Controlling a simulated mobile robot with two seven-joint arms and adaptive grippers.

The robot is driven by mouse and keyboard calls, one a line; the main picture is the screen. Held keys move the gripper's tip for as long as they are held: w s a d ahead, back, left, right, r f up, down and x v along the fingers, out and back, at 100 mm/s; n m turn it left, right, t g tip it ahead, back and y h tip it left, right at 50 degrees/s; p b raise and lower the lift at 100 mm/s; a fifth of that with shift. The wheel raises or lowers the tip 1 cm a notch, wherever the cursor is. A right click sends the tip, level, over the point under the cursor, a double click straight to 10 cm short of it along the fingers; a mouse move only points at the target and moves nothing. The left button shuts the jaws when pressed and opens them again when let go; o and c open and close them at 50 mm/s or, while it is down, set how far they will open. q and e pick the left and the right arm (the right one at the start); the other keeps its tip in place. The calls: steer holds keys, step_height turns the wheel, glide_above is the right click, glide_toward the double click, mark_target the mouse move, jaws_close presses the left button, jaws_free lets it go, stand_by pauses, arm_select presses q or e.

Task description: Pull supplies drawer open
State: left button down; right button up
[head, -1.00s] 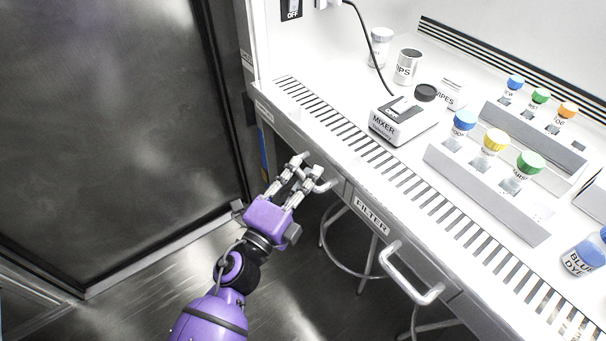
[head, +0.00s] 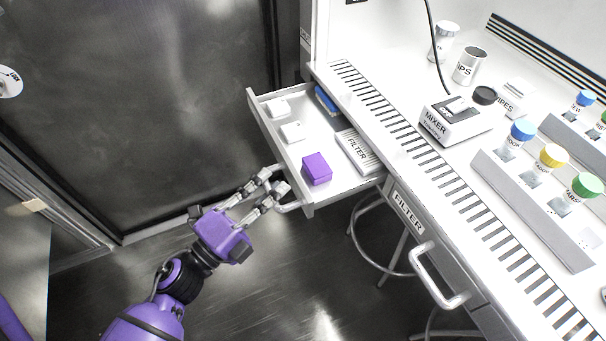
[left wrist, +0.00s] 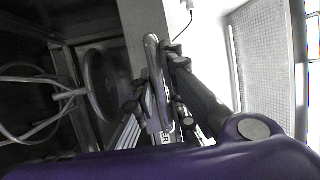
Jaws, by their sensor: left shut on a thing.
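The supplies drawer (head: 334,190) stands pulled out from the white bench in the head view. It holds a purple block (head: 316,169), a box marked FILTER (head: 357,150), two small white items (head: 292,131) and a blue item (head: 326,99). My left gripper (head: 277,188) is shut on the drawer's handle (head: 291,206) at its front. The left wrist view shows the metal handle (left wrist: 155,75) between the fingers. My right gripper is not in view.
A second closed drawer labelled FILTER (head: 408,212) with its own handle (head: 437,280) is to the right. A stool (head: 377,262) stands beneath the bench. A mixer (head: 452,122), cans and capped bottles stand on the bench top. The floor left of the drawer is clear.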

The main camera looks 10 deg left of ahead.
arm_select(q)
steer(key=s+a, duration=0.5)
steer(key=a, duration=0.1)
steer(key=shift+a, duration=0.3)
steer(key=shift+f, duration=0.1)
steer(key=c, duration=1.8)
jaws_free()
steer(key=shift+w, duration=0.1)
steer(key=shift+o, duration=0.2)
steer(key=v, duration=1.2)
